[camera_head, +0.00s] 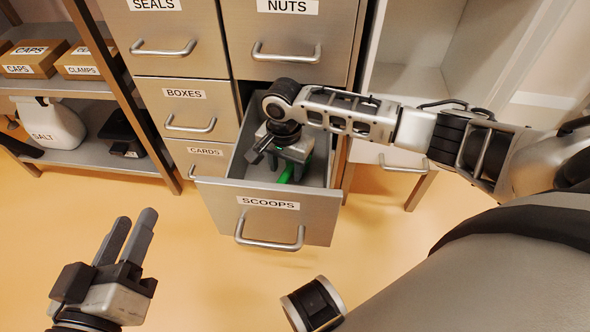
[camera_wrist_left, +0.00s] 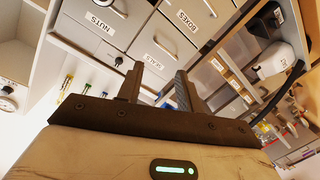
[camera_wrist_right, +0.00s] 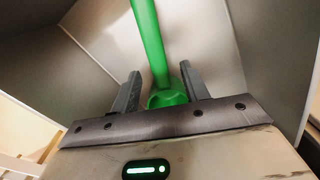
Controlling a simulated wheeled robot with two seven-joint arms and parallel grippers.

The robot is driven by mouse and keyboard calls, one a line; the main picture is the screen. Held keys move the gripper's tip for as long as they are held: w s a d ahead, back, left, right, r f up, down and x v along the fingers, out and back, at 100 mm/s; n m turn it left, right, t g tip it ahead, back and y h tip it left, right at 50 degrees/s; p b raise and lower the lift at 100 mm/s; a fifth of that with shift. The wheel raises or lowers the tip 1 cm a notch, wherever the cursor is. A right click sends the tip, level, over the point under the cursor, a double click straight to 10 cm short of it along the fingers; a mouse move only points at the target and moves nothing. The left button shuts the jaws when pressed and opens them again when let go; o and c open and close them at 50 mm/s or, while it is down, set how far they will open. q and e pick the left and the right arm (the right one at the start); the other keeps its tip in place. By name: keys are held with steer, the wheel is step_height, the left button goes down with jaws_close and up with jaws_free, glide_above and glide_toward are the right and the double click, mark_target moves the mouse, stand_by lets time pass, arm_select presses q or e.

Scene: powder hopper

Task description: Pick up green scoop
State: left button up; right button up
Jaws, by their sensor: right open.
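The green scoop (camera_head: 287,174) lies inside the open drawer labelled SCOOPS (camera_head: 225,206). Most of it is hidden by my right gripper in the head view. In the right wrist view its green handle (camera_wrist_right: 149,40) runs upward, and a rounded green part (camera_wrist_right: 168,97) sits between the fingers. My right gripper (camera_wrist_right: 161,80) is open inside the drawer, with one finger on each side of the scoop; I cannot tell whether they touch it. My left gripper (camera_head: 132,222) is open and empty above the floor, left of the drawer; its spread fingers (camera_wrist_left: 158,82) show in the left wrist view.
Closed drawers labelled NUTS (camera_head: 287,30), SEALS (camera_head: 160,30), BOXES (camera_head: 184,105) and CARDS (camera_head: 200,158) surround the open drawer. A shelf rack (camera_head: 85,85) with boxes and a white SALT container (camera_head: 50,120) stands at left. The floor in front is clear.

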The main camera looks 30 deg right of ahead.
mark_target(287, 172)
step_height(287, 172, down, 4)
steer(key=shift+d+r+b, duration=0.1)
steer(key=shift+b, duration=0.7)
arm_select(q)
steer(key=shift+w+r+m+t+h, duration=0.15)
steer(key=shift+w+r+t, duration=0.15)
steer(key=shift+r+t, duration=0.15)
steer(key=shift+w+r+m+t+h, duration=0.15)
steer(key=shift+w+r+t, duration=0.2)
steer(key=shift+r, duration=0.2)
arm_select(e)
steer(key=shift+r, duration=0.15)
jaws_close()
steer(key=shift+r, duration=0.1)
